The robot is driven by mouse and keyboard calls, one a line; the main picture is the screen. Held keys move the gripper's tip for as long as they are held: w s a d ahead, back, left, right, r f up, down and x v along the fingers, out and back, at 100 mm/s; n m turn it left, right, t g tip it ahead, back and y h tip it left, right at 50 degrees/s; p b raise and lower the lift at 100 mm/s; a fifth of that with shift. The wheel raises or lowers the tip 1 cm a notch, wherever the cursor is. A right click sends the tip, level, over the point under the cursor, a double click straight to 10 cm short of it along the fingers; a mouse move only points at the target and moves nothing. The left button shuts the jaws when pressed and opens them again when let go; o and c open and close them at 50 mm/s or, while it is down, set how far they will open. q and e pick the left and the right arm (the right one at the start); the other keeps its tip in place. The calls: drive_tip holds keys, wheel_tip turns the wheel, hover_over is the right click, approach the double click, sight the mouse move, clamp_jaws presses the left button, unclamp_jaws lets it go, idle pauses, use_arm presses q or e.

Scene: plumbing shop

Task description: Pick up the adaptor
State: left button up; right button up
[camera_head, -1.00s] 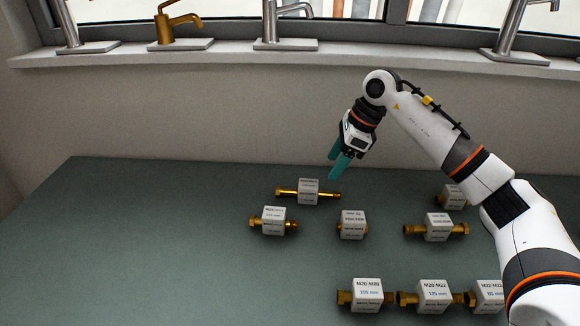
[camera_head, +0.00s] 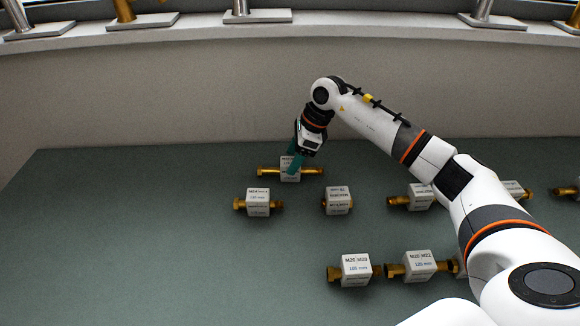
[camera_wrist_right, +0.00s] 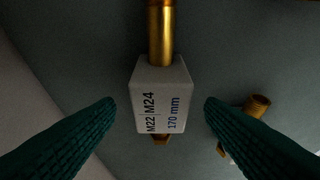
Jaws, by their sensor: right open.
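A brass adaptor with a white label block (camera_head: 290,169) lies at the back of the green table. In the right wrist view the block (camera_wrist_right: 160,98) reads M22 M24, 170 mm, and a brass rod extends from it. My right gripper (camera_head: 293,163) is over this adaptor. In the wrist view its two green fingers (camera_wrist_right: 160,118) are open, one on each side of the block, with gaps to it. My left gripper is not in view.
Other labelled adaptors lie nearby: one at front left (camera_head: 258,202), one at front right (camera_head: 338,200), and several farther right and forward, such as one (camera_head: 356,269). The table's left side is clear.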

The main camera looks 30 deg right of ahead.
drive_tip(key=shift+x, duration=1.45)
drive_tip(key=shift+r, duration=0.1)
drive_tip(key=c, duration=1.2)
